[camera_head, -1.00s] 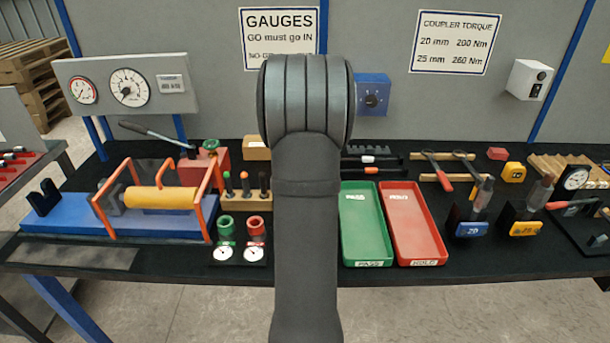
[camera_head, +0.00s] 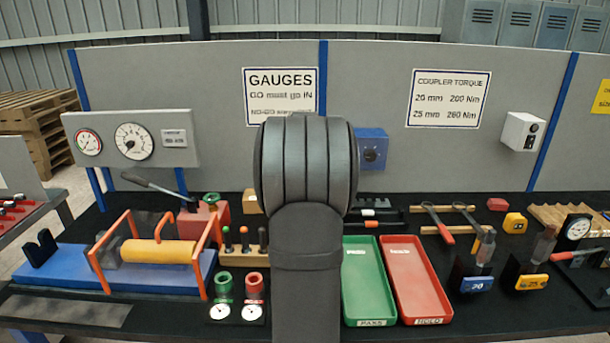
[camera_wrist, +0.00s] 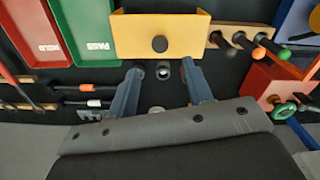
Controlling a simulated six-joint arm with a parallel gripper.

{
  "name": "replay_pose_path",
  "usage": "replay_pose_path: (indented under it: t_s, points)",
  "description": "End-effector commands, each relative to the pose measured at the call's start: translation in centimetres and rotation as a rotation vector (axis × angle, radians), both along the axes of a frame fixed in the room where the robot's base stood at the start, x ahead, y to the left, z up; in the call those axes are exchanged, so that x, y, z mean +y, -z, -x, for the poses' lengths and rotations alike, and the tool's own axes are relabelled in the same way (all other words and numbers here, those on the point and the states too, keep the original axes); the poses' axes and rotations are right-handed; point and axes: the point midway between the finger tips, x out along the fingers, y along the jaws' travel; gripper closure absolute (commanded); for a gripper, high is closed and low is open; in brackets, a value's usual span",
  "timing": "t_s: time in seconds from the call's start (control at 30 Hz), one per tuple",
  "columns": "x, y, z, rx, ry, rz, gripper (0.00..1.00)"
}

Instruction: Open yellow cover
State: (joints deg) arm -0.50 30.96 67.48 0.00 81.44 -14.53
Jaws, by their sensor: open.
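A yellow cover (camera_wrist: 135,33) with a round black knob (camera_wrist: 160,44) at its middle is at the top centre of the wrist view. It looks shut. My gripper (camera_wrist: 162,68) is open, its two blue-grey fingers spread apart and pointing toward the cover's near edge. Nothing is held between them. In the head view my arm hides the gripper and most of that area. A tan box edge (camera_head: 250,202) shows left of the arm; I cannot tell if it is the cover.
The green tray (camera_head: 367,282) and red tray (camera_head: 418,278) lie right of my arm. Left are a plug rack (camera_head: 243,255), a red pump (camera_head: 203,221) and a yellow cylinder (camera_head: 158,252) inside an orange frame. A blue control box (camera_head: 372,150) is on the back panel.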

Motion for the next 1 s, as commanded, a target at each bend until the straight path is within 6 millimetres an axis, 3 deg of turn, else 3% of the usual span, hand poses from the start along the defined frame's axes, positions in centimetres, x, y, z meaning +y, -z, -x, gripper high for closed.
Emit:
replay_pose_path:
  t_s: [0.2, 0.4, 0.6, 1.0]
  points:
    - [0.0, -5.3, -0.1, -0.004, 0.0, 0.0, 0.54]
    - [0.0, -8.4, 0.0, -0.001, 0.0, 0.0, 0.54]
    - [0.0, -9.4, 0.0, 0.0, 0.0, 0.0, 0.54]
    - [0.0, -9.0, 0.0, 0.002, 0.0, 0.001, 0.54]
